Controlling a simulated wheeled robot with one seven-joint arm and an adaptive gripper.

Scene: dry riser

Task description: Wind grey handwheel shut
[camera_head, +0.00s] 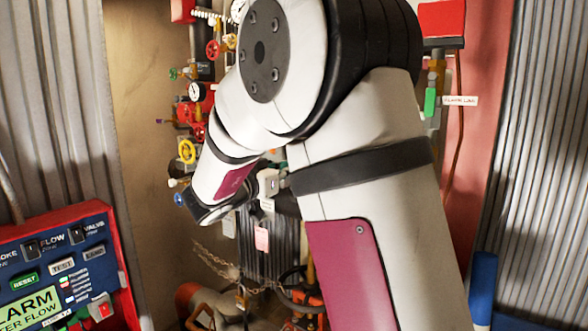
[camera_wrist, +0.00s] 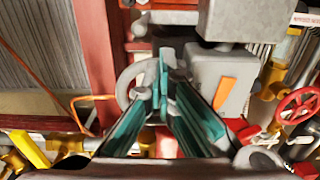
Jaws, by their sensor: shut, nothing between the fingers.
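In the wrist view, a grey handwheel (camera_wrist: 124,84) shows as a curved rim just left of and behind my fingertips; its right part is hidden by the fingers. My gripper (camera_wrist: 163,80) has teal finger pads that meet at the tips, and nothing is held between them. The tips overlap the wheel in the picture; I cannot tell whether they touch it. In the head view my arm covers the middle, and I cannot make out the grey handwheel or the fingers there.
In the wrist view, a grey box (camera_wrist: 218,80) with an orange tag stands right of the fingers, and a red handwheel (camera_wrist: 297,106) is at the far right. A red post (camera_wrist: 95,45) stands left. In the head view, a blue alarm panel (camera_head: 60,265) is at lower left.

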